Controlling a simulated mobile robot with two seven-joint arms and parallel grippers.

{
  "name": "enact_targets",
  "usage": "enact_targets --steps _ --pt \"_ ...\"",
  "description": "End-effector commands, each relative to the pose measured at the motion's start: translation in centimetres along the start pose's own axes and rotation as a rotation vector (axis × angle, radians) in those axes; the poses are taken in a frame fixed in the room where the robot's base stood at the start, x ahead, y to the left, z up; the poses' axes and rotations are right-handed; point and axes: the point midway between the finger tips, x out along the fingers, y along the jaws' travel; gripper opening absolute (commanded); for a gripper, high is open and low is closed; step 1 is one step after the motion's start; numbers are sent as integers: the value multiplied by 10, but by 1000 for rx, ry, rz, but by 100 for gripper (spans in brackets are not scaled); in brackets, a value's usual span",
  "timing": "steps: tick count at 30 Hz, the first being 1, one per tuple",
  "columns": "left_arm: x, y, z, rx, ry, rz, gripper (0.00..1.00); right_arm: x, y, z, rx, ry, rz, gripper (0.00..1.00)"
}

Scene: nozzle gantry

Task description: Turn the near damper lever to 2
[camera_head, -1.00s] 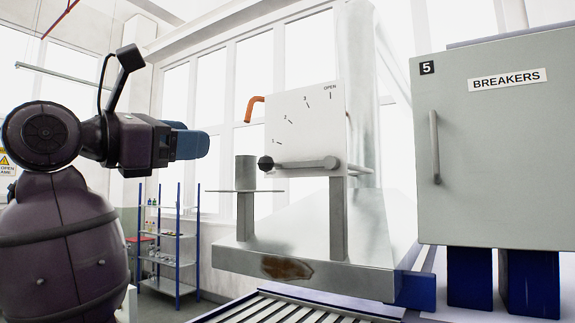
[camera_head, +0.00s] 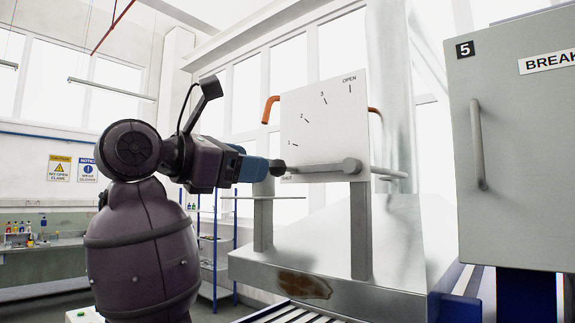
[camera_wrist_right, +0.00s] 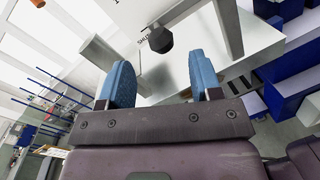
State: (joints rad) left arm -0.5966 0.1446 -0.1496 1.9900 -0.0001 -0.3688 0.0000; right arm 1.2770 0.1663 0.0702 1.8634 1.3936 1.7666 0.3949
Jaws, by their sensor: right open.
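The near damper lever (camera_head: 318,168) is a grey bar with a black knob (camera_head: 278,167) on its left end. It lies almost level across the foot of the white dial plate (camera_head: 325,125), pointing left near the SHUT mark. The plate has marks 1, 2, 3 and OPEN; 2 is up and right of the knob. My right gripper (camera_head: 266,169) has blue fingers close to the knob in the head view. In the right wrist view my gripper (camera_wrist_right: 162,80) is open and empty, with the knob (camera_wrist_right: 160,40) ahead of the gap between the fingers. My left gripper is out of view.
Orange hooked handles (camera_head: 268,108) stick out behind the plate. Another grey rod (camera_head: 390,172) shows at its right. Grey posts (camera_head: 361,230) hold the plate over a metal hood (camera_head: 330,285). A breaker cabinet (camera_head: 520,140) stands at the right.

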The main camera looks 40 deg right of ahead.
Motion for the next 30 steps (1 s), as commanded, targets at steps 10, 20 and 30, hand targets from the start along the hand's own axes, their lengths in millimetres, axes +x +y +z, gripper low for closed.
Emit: enact_targets --steps 10,20,30 --pt "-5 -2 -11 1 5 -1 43 60 0 2 0 -3 -3 58" --pt "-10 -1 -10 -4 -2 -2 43 84 0 0 0 -1 0 58" --pt "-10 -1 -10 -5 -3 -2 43 85 0 0 0 0 0 49"
